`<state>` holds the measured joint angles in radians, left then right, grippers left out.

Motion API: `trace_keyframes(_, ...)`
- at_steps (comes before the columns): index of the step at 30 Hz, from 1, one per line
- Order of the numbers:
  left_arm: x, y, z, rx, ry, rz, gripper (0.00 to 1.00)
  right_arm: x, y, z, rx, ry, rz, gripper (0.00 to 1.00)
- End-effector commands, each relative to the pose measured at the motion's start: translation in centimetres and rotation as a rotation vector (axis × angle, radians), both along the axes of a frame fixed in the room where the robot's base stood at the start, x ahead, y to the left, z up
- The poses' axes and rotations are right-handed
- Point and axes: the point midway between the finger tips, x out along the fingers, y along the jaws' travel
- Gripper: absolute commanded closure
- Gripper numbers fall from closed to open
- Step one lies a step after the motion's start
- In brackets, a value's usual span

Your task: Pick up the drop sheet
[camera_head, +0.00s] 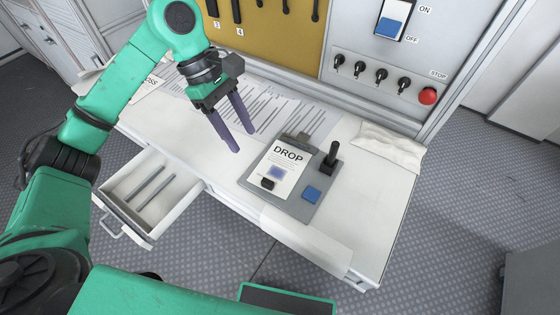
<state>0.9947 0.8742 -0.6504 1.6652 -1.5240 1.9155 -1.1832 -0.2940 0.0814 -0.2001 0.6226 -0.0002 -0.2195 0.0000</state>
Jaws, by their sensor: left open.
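The drop sheet (288,160) is a white paper headed "DROP" with a blue square on it. It lies on a grey board (302,208) on the white bench, under what looks like a clip at its top edge. A small black block sits at its lower left corner. My left gripper (236,141) is open, with two dark purple fingers pointing down. It appears above the bench, up and left of the sheet, apart from it and empty. My right gripper is not in view.
A black lever (330,158) and a blue button (312,194) stand on the board, right of the sheet. An open drawer (150,192) juts out at left. Striped papers (300,112) lie behind. A panel with a red stop button (428,96) rises at the back.

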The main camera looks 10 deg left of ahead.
Motion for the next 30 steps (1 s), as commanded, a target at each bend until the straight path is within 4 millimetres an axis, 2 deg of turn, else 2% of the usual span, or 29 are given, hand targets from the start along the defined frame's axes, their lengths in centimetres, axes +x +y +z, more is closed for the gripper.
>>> trace_keyframes(6,-0.9,-2.2,-5.0,-0.004,0.007,-0.003,0.45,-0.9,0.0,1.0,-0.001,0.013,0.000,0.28)
trace_keyframes(9,-1.1,-2.9,-6.7,-0.006,0.005,-0.003,0.45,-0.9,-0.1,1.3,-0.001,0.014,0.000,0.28)
trace_keyframes(14,-1.5,-3.8,-8.5,-0.008,0.005,-0.003,0.45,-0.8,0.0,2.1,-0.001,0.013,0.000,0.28)
trace_keyframes(18,-2.1,-4.8,-11.1,-0.009,0.005,-0.002,0.45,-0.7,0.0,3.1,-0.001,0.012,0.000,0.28)
trace_keyframes(21,-2.1,-5.2,-12.2,-0.009,0.002,-0.002,0.45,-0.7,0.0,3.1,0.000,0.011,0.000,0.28)
trace_keyframes(26,-2.1,-5.2,-12.4,-0.007,0.001,-0.001,0.45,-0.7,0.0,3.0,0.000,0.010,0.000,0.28)
trace_keyframes(27,-2.1,-5.2,-12.4,-0.007,0.001,-0.001,0.49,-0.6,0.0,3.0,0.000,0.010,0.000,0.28)
trace_keyframes(29,-2.1,-5.2,-12.4,-0.008,0.001,-0.001,0.72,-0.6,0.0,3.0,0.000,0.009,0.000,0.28)
trace_keyframes(30,-2.1,-5.2,-12.4,-0.008,0.001,-0.001,0.87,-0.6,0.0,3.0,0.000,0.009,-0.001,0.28)
